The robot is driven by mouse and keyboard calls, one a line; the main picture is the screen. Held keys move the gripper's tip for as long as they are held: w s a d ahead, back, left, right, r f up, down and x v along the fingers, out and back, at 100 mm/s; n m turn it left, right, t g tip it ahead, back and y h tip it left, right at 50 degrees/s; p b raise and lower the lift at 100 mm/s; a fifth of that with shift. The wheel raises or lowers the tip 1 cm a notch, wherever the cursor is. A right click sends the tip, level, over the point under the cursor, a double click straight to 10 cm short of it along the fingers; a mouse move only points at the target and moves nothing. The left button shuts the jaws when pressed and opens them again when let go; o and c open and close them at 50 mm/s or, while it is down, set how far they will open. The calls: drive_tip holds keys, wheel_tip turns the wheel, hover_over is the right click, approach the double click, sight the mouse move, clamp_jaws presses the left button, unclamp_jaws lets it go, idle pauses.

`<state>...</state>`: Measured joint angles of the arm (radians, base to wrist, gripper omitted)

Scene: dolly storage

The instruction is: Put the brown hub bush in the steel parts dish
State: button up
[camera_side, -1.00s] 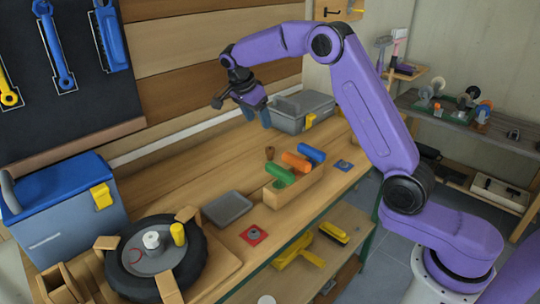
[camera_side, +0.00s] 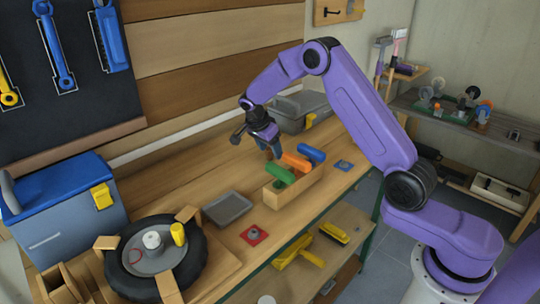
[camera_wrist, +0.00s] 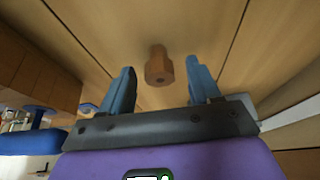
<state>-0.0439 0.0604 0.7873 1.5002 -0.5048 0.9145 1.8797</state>
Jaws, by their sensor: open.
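The brown hub bush (camera_wrist: 159,66) stands on the bench in the wrist view, with a flanged end toward the camera. It appears between the two blue fingertips of my gripper (camera_wrist: 160,84), with a gap on each side. My gripper is open and holds nothing. In the side view my gripper (camera_side: 268,149) points down just behind the wooden box, and its fingers hide the bush there. The steel parts dish (camera_side: 228,208) is a shallow grey tray on the bench, nearer the camera and left of the box; it is empty.
The wooden box (camera_side: 294,190) holds green (camera_side: 280,174), orange (camera_side: 296,161) and blue (camera_side: 312,153) cylinders close beside my gripper. A wheel (camera_side: 197,258), a blue case (camera_side: 62,215) and a red pad (camera_side: 254,235) lie to the left and front.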

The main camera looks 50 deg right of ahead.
drive_tip(key=shift+d+f, duration=0.15)
drive_tip(key=shift+f, duration=0.2)
drive_tip(key=shift+c, duration=0.3)
clamp_jaws()
drive_tip(key=shift+r, duration=0.1)
